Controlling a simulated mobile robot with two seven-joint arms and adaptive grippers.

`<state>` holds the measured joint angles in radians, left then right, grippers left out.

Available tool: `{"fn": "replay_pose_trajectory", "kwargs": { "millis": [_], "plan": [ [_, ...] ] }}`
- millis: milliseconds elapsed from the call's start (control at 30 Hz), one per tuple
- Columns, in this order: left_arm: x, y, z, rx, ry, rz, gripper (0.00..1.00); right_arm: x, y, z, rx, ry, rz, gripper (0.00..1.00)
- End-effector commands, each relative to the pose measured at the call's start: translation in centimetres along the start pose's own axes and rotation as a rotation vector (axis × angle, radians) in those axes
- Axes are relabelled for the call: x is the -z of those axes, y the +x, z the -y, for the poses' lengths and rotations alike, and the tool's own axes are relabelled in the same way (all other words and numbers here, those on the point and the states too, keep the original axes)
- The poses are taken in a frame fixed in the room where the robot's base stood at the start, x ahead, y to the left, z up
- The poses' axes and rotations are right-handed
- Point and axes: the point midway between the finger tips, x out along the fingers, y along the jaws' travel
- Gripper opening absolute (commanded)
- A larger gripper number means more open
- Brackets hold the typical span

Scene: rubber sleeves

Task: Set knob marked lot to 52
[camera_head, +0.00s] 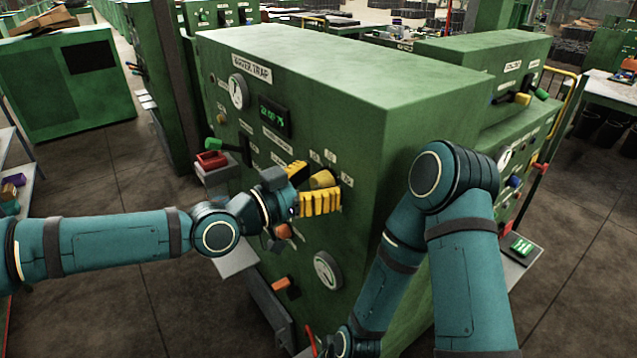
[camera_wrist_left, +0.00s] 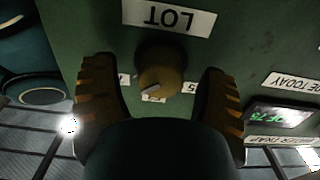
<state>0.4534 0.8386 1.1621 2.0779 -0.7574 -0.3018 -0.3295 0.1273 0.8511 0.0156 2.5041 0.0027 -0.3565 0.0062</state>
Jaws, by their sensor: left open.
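The knob (camera_wrist_left: 160,70) under the LOT plate (camera_wrist_left: 168,18) is yellow-brown with a pale pointer mark. In the left wrist view it sits between my left gripper's two ribbed yellow fingers, with a gap on each side. The plate appears upside down there. In the head view the yellow knob (camera_head: 322,179) shows on the front of the green machine (camera_head: 300,85), beside my left gripper (camera_head: 318,187). My left gripper is open and holds nothing. Small scale labels beside the knob are partly hidden, so its setting cannot be read. My right arm comes down in front of the machine; its gripper is not clearly visible.
The panel also carries a dial gauge (camera_head: 238,92), a green digital display (camera_head: 275,117), a green-tipped lever (camera_head: 228,145), an orange switch (camera_head: 286,286) and a lower round gauge (camera_head: 327,270). A red box (camera_head: 211,160) stands at its left. Floor is clear at the lower left.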

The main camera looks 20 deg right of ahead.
Motion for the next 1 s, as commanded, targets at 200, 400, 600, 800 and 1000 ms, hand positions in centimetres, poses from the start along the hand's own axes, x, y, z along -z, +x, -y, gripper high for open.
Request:
{"fn": "replay_pose_trajectory", "kwargs": {
  "millis": [200, 400, 600, 800, 1000],
  "plan": [
    [-0.02, 0.07, 0.02, 0.0, 0.0, 0.0, 0.73, -0.01, 0.0, 0.0, 0.0, 0.0, 0.0, 0.47],
    [-0.03, 0.06, 0.01, 0.0, 0.0, 0.0, 0.25, -0.01, 0.0, 0.0, 0.0, 0.0, 0.0, 0.47],
    [-0.02, 0.06, 0.0, 0.0, 0.0, 0.0, 0.03, -0.01, 0.0, 0.0, 0.0, 0.0, 0.0, 0.47],
    [0.0, 0.07, 0.0, 0.0, -0.009, -0.001, 0.03, 0.01, -0.03, 0.01, 0.0, 0.0, 0.0, 0.47],
    [0.02, 0.08, 0.04, 0.0, -0.073, -0.001, 0.03, 0.08, -0.21, 0.08, 0.0, 0.001, -0.001, 0.47]
  ]
}}
